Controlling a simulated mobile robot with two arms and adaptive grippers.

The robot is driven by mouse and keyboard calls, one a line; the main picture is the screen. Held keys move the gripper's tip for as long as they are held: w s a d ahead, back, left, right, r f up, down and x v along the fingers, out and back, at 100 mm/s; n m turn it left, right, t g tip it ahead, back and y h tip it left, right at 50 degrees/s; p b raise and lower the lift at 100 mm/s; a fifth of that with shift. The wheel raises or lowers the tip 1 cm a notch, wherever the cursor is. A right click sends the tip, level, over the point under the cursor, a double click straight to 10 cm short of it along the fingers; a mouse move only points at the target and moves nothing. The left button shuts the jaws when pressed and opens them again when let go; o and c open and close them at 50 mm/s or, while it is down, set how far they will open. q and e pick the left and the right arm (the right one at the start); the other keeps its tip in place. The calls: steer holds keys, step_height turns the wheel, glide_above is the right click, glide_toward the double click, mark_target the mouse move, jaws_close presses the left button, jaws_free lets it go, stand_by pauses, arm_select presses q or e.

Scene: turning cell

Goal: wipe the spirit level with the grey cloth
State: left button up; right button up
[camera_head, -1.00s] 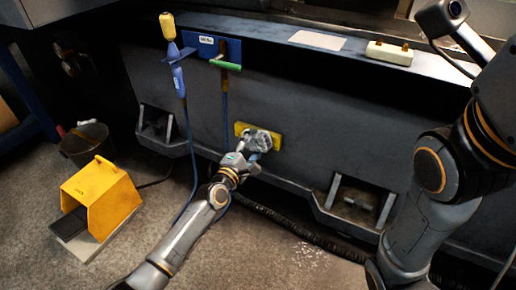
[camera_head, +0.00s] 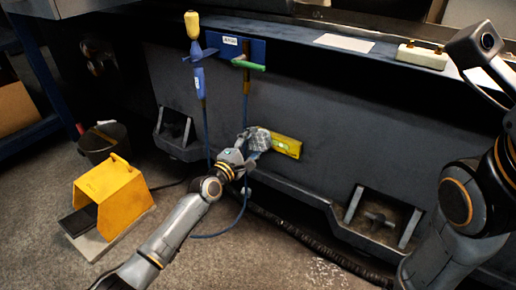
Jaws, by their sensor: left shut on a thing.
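The yellow spirit level (camera_head: 287,146) lies flat against the dark grey front of the machine, long side roughly level. My left gripper (camera_head: 248,146) is shut on the crumpled grey cloth (camera_head: 260,139). The cloth is at the left part of the level and covers its left end; whether it presses on it I cannot tell. The right part of the level shows bare. My right arm stands at the right edge of the view; its gripper is not recognisable there.
A blue holder (camera_head: 252,48) with a blue, yellow-tipped tool (camera_head: 198,82) and a green-handled tool (camera_head: 248,65) hangs above. A yellow pedal housing (camera_head: 110,194) and a dark bucket (camera_head: 102,142) stand at the left. A white block (camera_head: 421,56) sits on the ledge.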

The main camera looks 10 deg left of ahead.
arm_select(q)
steer(key=shift+s+a+p, duration=0.2)
steer(key=shift+s+p, duration=0.15)
steer(key=shift+s, duration=0.15)
steer(key=p+v, duration=0.1)
steer(key=v, duration=0.3)
steer(key=shift+s+p, duration=0.1)
steer(key=shift+p, duration=0.25)
steer(key=shift+s+a, duration=0.15)
steer(key=shift+s, duration=0.25)
steer(key=p+v, duration=0.1)
steer(key=v, duration=0.2)
